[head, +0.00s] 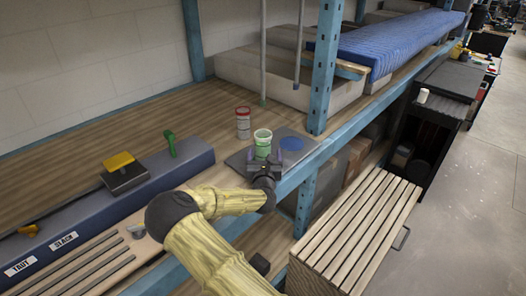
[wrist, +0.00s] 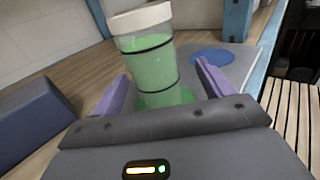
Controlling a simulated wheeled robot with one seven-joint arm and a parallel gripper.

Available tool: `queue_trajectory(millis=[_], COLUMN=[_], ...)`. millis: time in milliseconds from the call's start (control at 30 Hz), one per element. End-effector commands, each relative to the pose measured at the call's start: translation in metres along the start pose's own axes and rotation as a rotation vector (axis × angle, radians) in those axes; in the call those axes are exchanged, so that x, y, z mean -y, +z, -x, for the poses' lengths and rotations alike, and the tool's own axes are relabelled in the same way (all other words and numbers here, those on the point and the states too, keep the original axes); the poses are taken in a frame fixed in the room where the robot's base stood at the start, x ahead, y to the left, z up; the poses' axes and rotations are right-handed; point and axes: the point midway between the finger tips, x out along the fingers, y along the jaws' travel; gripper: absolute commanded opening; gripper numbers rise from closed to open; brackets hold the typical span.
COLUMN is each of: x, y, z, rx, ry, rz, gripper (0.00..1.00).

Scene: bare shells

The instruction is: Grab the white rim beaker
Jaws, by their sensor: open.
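In the wrist view the beaker (wrist: 150,62) stands upright but appears tilted, between and beyond the purple fingers. My gripper (head: 266,167) is in front of it in the head view. In the wrist view my gripper (wrist: 162,88) is open, with one finger to each side of the beaker's lower part. Whether either finger touches it I cannot tell. The beaker's base is partly hidden by the gripper body.
A blue disc (head: 292,144) lies on the mat right of the beaker. A blue box (head: 75,215) with a yellow block and green lever is at left. A blue post (head: 324,70) rises at the shelf edge.

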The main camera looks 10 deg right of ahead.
Motion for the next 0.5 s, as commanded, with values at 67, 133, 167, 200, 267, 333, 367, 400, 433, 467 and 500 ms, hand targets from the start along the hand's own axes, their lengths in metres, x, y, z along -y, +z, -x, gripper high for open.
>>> queue_trajectory(millis=[67,133,167,200,267,333,367,400,433,467,500], x=[-0.001,-0.003,-0.004,-0.005,-0.006,-0.006,-0.006,-0.006,-0.006,-0.006,-0.006], y=[0.002,0.003,0.003,0.003,0.002,0.002,0.002,0.001,0.001,0.000,0.000], z=[-0.007,-0.016,-0.020,-0.025,-0.033,-0.041,-0.043,-0.046,-0.047,-0.048,-0.048], rx=[0.000,0.000,0.001,0.001,0.001,0.001,0.001,0.000,0.000,0.000,-0.001], ry=[-0.001,0.000,0.000,-0.001,-0.001,-0.001,0.000,0.000,0.000,-0.001,-0.001], rz=[-0.001,-0.001,-0.002,-0.002,-0.002,-0.001,0.000,0.000,-0.001,-0.001,0.000], gripper=[0.79,0.79,0.79,0.79,0.79,0.79,0.79,0.79,0.79,0.79,0.79])
